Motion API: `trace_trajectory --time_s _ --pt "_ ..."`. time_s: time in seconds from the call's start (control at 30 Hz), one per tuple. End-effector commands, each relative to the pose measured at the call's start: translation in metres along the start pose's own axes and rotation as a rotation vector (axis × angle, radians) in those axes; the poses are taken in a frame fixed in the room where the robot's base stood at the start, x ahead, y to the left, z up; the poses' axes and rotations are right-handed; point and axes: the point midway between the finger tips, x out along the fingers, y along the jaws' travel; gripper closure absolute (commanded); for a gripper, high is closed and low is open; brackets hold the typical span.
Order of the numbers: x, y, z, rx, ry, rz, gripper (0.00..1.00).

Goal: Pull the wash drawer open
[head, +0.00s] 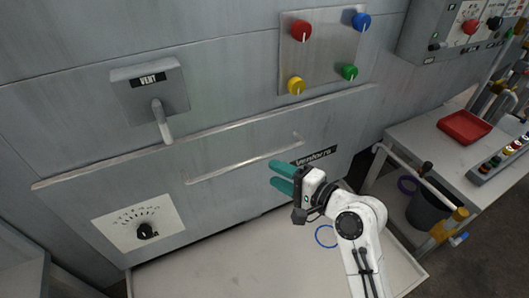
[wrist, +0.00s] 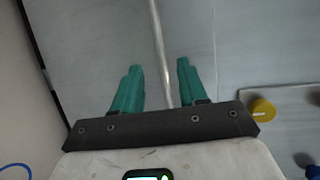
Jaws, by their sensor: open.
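The wash drawer is a grey panel in the lower cabinet front, with a dark label (head: 313,156) partly hidden by my gripper. Its slim bar handle (head: 240,161) runs slanting across the panel, and the drawer looks shut. My gripper (head: 276,174) is open, its teal fingers just below the right part of the handle in the head view. In the wrist view, a pale bar that looks like the handle (wrist: 157,45) passes between the two spread fingers (wrist: 157,72). I cannot tell whether they touch it.
A long rail (head: 110,165) runs above the drawer. Above it are a VENT lever box (head: 150,88) and a panel with a yellow knob (head: 296,86). A dial (head: 145,231) sits lower left. At right stands a table with a red tray (head: 464,127), with a dark bin (head: 428,207) below.

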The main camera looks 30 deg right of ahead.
Motion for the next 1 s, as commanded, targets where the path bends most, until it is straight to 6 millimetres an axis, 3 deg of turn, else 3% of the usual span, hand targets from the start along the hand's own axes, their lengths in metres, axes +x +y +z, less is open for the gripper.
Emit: trace_trajectory --time_s 0.5,0.7,1.0 --pt "0.084 0.0 0.001 -0.005 -0.002 0.005 0.58" --pt "0.099 0.001 0.001 -0.005 -0.001 0.005 0.58" --pt "0.101 0.001 0.001 -0.005 -0.001 0.004 0.58"
